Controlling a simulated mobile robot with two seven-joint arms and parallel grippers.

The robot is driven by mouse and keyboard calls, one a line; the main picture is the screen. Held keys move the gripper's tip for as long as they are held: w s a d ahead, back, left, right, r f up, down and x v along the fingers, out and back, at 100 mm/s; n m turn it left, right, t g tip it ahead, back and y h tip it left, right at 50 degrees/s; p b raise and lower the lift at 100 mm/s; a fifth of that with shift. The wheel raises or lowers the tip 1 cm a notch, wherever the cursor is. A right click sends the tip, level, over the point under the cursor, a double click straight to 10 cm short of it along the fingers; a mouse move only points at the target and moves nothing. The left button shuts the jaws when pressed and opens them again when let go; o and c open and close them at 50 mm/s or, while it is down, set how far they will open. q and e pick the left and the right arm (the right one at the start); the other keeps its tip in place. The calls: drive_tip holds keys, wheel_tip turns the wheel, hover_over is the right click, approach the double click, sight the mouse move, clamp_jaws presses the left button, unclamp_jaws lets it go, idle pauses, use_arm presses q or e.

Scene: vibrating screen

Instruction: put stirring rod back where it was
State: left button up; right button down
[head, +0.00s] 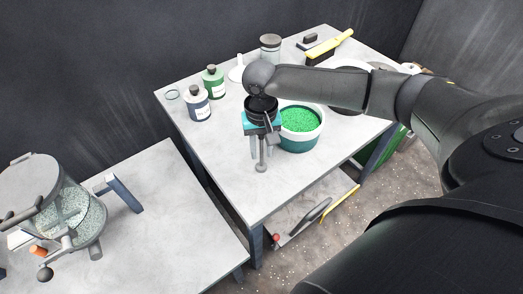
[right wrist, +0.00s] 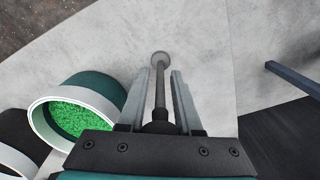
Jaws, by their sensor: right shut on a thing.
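My right gripper (head: 260,150) is over the table, pointing down, and is shut on the grey stirring rod (head: 262,164). The rod hangs down between the fingers and has a round flat end at the bottom. In the right wrist view the rod (right wrist: 159,88) runs away from the camera between the two grey fingers (right wrist: 157,103), its round end over the bare table top; I cannot tell whether it touches. The upper end of the rod is partly hidden by the gripper. My left gripper is not in view.
A dark green bucket with a white rim (head: 283,136) and green granules stands right beside the gripper. A screening machine (head: 60,215) is at left. The table front is clear.

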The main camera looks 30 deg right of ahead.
drive_tip(key=shift+f, duration=0.1)
drive_tip(key=c, duration=0.6)
unclamp_jaws()
wheel_tip(320, 180, up, 12)
drive_tip(key=p, duration=0.3)
drive_tip(key=shift+a, duration=0.1)
